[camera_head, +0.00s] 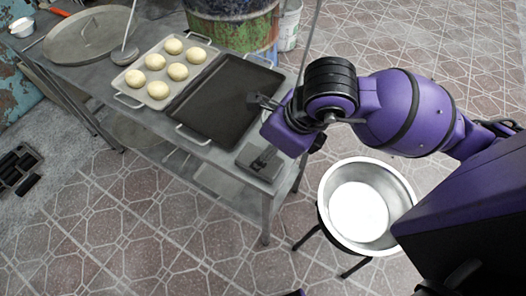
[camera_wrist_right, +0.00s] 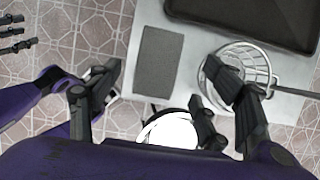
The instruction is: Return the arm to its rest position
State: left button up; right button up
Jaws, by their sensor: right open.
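My right gripper (camera_head: 257,132) is open, over the near end of the metal table (camera_head: 225,165). Its arm reaches in from the right, bent at a purple wrist. In the wrist view, its two fingers (camera_wrist_right: 165,85) are spread wide with nothing between them. The right-hand finger overlaps a round wire tool (camera_wrist_right: 240,58) with a long handle; whether they touch cannot be told. A grey pad (camera_wrist_right: 160,60) lies on the table between and ahead of the fingers. Dark finger-like parts (camera_wrist_right: 16,35) at the wrist view's left edge may be my left gripper.
A dark empty tray (camera_head: 228,95) and a tray of several dough balls (camera_head: 132,91) lie on the table. A large round lid (camera_head: 88,35) and ladle are farther back. A metal bowl (camera_head: 395,180) stands on legs below my arm. A rusty barrel (camera_head: 235,28) is behind.

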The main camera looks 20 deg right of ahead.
jog(key=shift+v, duration=0.8)
